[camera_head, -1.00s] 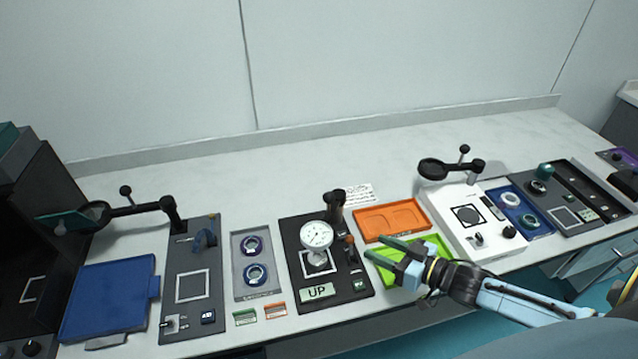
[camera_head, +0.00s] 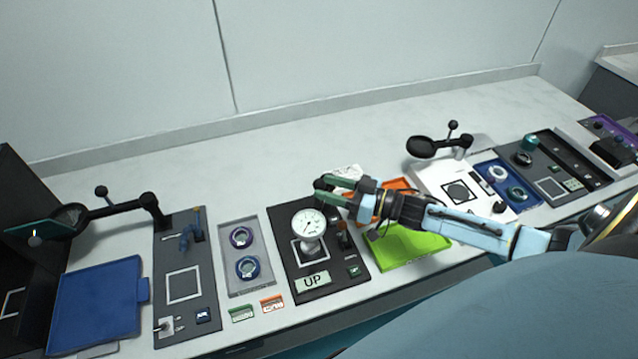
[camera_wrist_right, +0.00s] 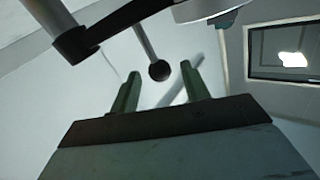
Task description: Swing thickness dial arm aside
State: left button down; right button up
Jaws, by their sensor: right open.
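The thickness dial (camera_head: 309,223), a round white-faced gauge, sits over the white square on its black base (camera_head: 322,289), whose label reads UP. Its dark arm (camera_wrist_right: 100,28) shows in the right wrist view, with a rod ending in a black ball (camera_wrist_right: 159,70). My right gripper (camera_head: 326,190) is at the back of the gauge, beside the post top, which it partly hides. In the right wrist view its two green fingers (camera_wrist_right: 160,88) are apart, with the ball between or just beyond their tips. I cannot tell contact. My left gripper is not in view.
A green tray (camera_head: 408,248) and an orange tray (camera_head: 400,185) lie right of the gauge, partly under my right arm. A grey ring tray (camera_head: 237,282) is on the left. A magnifier arm (camera_head: 425,147) stands at the right. The table behind is clear.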

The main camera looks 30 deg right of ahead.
aim_at(319, 185)
jog(key=shift+x, duration=1.55)
grip_shut()
